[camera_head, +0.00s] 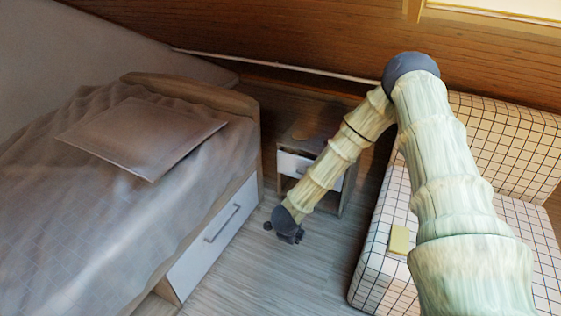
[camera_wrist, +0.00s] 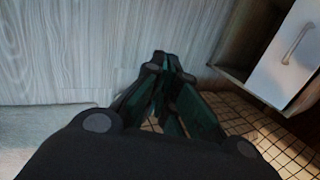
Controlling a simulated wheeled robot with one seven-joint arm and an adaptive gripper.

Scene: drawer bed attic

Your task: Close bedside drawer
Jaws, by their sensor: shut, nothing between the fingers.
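The bedside table (camera_head: 304,128) is a small wooden cabinet between the bed and the checked sofa. Its white drawer front (camera_head: 289,164) shows partly in the head view, with my arm across it. In the wrist view the white drawer front (camera_wrist: 284,72) and its pale handle (camera_wrist: 299,43) are at the upper right. I cannot tell how far the drawer stands out. My gripper (camera_head: 287,234) is low over the floor, in front of the table and near the bed's side. In the wrist view my gripper (camera_wrist: 167,64) has its dark fingertips together, left of the drawer front and apart from it.
The bed (camera_head: 150,220) stands at the left, with a white under-bed drawer (camera_head: 212,236) and handle. The checked sofa (camera_head: 376,268) is at the right, with a small yellow item (camera_head: 399,239) on it. Wooden floor (camera_head: 285,285) between them is clear.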

